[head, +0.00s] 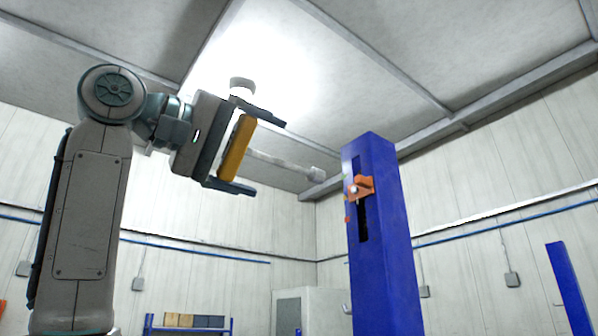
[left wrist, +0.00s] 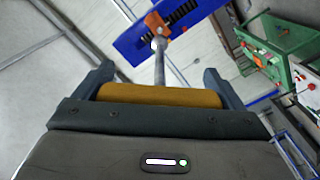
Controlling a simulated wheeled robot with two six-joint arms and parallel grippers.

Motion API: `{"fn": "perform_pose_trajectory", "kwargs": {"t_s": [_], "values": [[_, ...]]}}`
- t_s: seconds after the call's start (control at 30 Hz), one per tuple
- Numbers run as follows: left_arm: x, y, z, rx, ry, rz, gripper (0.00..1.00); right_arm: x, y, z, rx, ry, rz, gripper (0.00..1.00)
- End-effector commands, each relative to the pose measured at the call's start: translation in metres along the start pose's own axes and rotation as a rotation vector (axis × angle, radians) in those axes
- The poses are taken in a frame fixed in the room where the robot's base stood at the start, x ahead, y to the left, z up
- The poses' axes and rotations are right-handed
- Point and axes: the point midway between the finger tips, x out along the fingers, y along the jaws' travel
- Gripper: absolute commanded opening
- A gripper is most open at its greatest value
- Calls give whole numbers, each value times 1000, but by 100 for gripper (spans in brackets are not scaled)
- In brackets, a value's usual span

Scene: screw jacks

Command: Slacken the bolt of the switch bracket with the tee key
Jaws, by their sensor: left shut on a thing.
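My left gripper (head: 269,157) is shut on the yellow handle of the tee key (head: 236,148). The key's grey shank points right, and its socket end is apart from the blue post (head: 385,245). The orange switch bracket (head: 361,187) sits on the post near its top, beside a dark slot. A small pale spot on the bracket may be the bolt; it is too small to tell. In the left wrist view the handle (left wrist: 160,96) lies across the jaws, and the shank's end overlaps the bracket (left wrist: 155,24). My right gripper is not in view.
Another blue post (head: 569,285) stands at the far right. A shelf with boxes (head: 193,320) and a pale cabinet (head: 308,306) stand at the back. Green equipment (left wrist: 280,40) shows at the right of the left wrist view. Open air lies between key and post.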

Motion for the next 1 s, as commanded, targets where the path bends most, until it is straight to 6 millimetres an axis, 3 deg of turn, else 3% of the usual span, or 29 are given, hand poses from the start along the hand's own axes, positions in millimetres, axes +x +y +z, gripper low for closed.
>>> {"fn": "perform_pose_trajectory", "kwargs": {"t_s": [0.17, 0.7, 1.0], "values": [[0, 3, -4, -147, 0, 1, 50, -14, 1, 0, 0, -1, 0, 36], [0, 4, -4, -1104, -1, 1, 50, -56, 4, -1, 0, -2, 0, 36], [0, 2, -2, -1391, -1, 1, 50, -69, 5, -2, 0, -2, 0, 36]]}}
